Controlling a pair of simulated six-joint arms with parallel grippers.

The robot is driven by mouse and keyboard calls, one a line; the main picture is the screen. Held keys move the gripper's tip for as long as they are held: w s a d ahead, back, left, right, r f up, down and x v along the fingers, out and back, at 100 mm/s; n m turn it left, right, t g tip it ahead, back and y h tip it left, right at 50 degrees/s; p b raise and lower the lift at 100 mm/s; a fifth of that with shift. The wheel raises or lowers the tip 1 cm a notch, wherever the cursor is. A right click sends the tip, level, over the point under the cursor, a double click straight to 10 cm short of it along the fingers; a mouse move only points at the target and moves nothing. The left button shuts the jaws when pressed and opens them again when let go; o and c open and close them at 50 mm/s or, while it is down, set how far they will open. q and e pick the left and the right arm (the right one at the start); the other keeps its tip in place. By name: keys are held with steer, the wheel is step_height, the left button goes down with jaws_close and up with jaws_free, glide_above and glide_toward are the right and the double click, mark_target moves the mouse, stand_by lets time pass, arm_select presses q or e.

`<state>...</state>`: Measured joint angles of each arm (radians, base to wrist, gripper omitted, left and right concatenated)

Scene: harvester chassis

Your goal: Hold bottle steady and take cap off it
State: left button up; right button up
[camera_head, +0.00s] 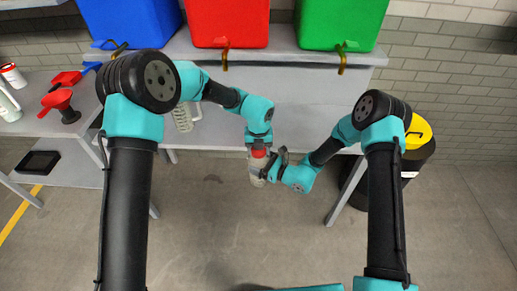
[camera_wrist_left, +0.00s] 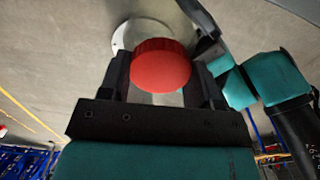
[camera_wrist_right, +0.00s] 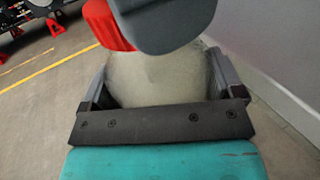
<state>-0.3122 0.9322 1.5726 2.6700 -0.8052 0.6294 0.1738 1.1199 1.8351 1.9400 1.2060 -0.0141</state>
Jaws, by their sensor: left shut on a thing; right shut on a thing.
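The pale, translucent bottle (camera_head: 257,173) is held in the air in front of the bench, with its red cap (camera_head: 258,153) at the top. My left gripper (camera_head: 259,148) comes down from above and is shut on the cap. In the left wrist view the round red cap (camera_wrist_left: 160,66) sits between its two fingers. My right gripper (camera_head: 268,172) is shut on the bottle's body from the right side. In the right wrist view the wide bottle body (camera_wrist_right: 155,80) fills the space between its fingers. A grey left finger hides part of the cap (camera_wrist_right: 105,25) there.
Blue (camera_head: 130,20), red (camera_head: 228,22) and green (camera_head: 340,22) bins stand on the bench (camera_head: 300,82) behind. A coil-like item (camera_head: 183,118) is on the left, with a red funnel (camera_head: 58,99) farther left. A yellow-lidded black drum (camera_head: 417,135) stands at right.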

arm_select(q)
steer(key=n, duration=1)
steer(key=shift+n, duration=0.4)
steer(key=shift+r, duration=0.9)
steer(key=shift+r, duration=0.25)
steer(key=shift+r, duration=2)
